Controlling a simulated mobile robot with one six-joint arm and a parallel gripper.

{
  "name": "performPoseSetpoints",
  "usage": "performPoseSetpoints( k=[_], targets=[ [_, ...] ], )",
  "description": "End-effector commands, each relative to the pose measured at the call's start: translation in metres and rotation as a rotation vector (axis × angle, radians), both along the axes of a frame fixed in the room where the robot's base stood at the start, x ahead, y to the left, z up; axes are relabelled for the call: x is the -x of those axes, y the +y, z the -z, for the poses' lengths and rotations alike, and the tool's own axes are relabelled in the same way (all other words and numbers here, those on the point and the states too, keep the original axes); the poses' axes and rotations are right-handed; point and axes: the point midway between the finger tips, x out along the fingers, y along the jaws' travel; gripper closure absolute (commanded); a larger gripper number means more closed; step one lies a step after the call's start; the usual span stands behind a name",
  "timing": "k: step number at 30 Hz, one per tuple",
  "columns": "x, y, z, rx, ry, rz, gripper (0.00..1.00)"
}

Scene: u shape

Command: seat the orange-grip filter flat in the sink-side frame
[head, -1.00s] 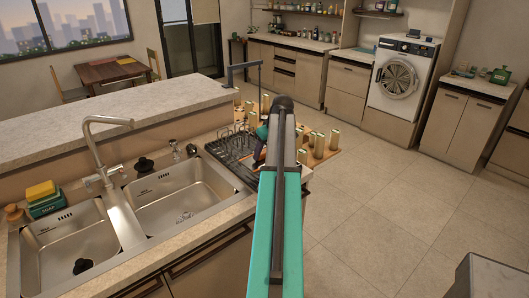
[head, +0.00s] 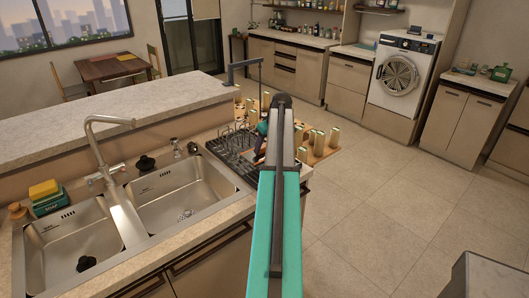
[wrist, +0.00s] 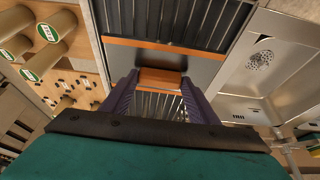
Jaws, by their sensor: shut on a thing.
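In the wrist view my gripper (wrist: 158,92) has its purple fingers closed on an orange grip (wrist: 160,78). The grip belongs to the filter; a flat grey plate (wrist: 195,66) and an orange strip (wrist: 190,47) lie just beyond it. A dark slatted panel (wrist: 165,18) with pale side edges extends past the strip. I cannot tell where filter ends and sink-side frame begins, or whether the filter lies flat. In the head view my arm hides the filter; a dark slatted area (head: 232,150) shows beside the sink.
The double steel sink (head: 180,196) is left of the slatted area; its basin shows at right in the wrist view (wrist: 285,60). A wooden board with several upright cylinders (head: 320,140) stands on the other side. A raised counter (head: 110,112) runs behind.

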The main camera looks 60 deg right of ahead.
Motion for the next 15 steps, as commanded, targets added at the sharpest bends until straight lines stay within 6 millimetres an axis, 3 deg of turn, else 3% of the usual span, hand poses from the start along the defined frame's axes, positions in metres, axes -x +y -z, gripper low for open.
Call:
performPoseSetpoints(
  k=[9, 15],
  targets=[
    [0.001, 0.0, 0.024, -0.001, 0.0, 0.002, 0.74],
    [0.001, 0.0, 0.03, 0.001, -0.001, 0.001, 0.74]
  ],
)
